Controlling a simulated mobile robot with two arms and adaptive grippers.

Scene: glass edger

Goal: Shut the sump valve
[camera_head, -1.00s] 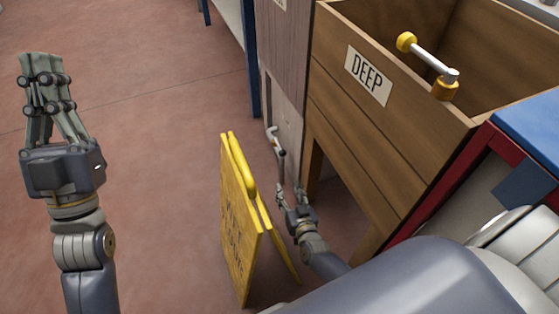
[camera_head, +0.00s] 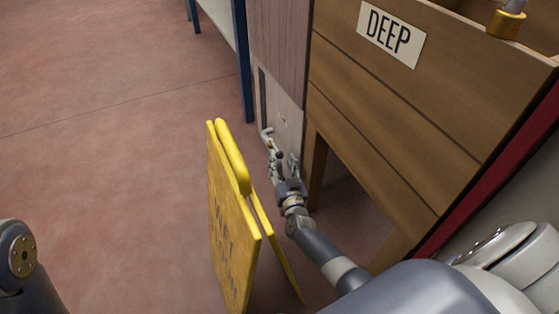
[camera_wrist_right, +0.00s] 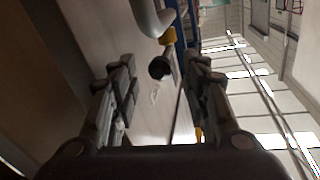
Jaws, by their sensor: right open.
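The sump valve is low on the grey cabinet. Its pale bent pipe (camera_head: 266,135) sticks out of the panel in the head view. In the right wrist view, the grey pipe (camera_wrist_right: 148,14) has an orange-yellow collar (camera_wrist_right: 168,37) and a lever ending in a black knob (camera_wrist_right: 160,68). My right gripper (camera_head: 282,164) is open just in front of the valve. In the wrist view the knob appears between its fingertips (camera_wrist_right: 160,75), with gaps on both sides; I cannot tell its depth between them. My left gripper is out of view.
A yellow folding wet-floor sign (camera_head: 232,220) stands close to the left of my right forearm. A wooden bin marked DEEP (camera_head: 440,110), on legs, is on the right. A blue post (camera_head: 243,60) stands behind. Red floor (camera_head: 110,120) is clear on the left.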

